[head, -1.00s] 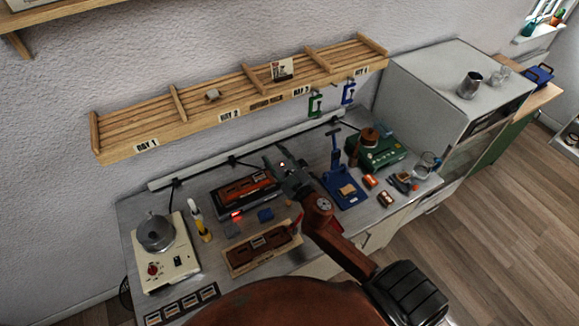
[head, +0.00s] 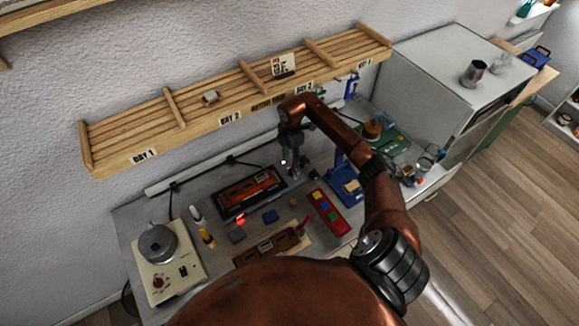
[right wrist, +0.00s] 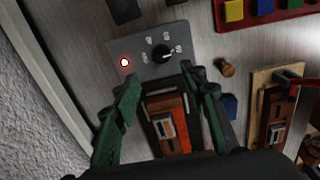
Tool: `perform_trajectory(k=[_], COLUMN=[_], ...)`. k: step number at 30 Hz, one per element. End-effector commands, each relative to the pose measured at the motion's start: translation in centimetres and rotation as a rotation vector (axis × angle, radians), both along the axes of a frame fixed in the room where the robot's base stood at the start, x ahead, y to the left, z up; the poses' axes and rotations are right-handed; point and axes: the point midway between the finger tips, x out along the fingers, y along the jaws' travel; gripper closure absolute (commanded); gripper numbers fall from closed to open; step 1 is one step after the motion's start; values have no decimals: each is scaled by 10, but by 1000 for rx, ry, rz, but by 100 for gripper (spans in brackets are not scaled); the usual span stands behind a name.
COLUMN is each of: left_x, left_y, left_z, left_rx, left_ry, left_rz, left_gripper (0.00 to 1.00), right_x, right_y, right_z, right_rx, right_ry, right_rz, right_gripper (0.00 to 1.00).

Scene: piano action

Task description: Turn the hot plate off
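A grey control panel (right wrist: 148,66) with a black dial (right wrist: 162,52) and a lit red light (right wrist: 124,62) shows in the right wrist view. It sits at the end of a dark unit bearing orange-brown piano parts (right wrist: 170,125); the dark unit also shows in the head view (head: 232,210). My right gripper (right wrist: 160,76) is open, its fingertips apart near the panel, with the dial just beyond and between them. In the head view my right gripper (head: 293,172) points down at the unit's right end. A cream appliance (head: 180,268) with a metal pot, red knob and black switch stands at far left. My left gripper is out of view.
A wooden piece (head: 247,257) lies in front. A blue stand (head: 341,190) is at the right. A slatted shelf (head: 165,138) hangs above the back of the bench.

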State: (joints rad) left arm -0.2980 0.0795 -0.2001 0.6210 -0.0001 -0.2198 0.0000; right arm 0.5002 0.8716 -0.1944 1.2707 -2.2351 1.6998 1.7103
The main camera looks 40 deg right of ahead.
Motion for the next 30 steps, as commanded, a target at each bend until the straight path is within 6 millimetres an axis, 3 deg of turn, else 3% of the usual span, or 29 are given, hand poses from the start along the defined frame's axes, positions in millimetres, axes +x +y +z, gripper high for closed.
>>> perform_trajectory(k=[16, 27, 30], left_x=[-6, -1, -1], left_y=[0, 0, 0], left_z=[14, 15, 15], left_rx=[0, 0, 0], left_ry=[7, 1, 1], left_rz=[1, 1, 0], left_gripper=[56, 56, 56], right_x=[-4, -3, -3], right_y=[-4, -3, -3], right_z=[-69, -77, -77], right_rx=[-3, -4, -4], right_ry=[9, 6, 6], right_rz=[-10, -6, -6], right_gripper=[60, 60, 67])
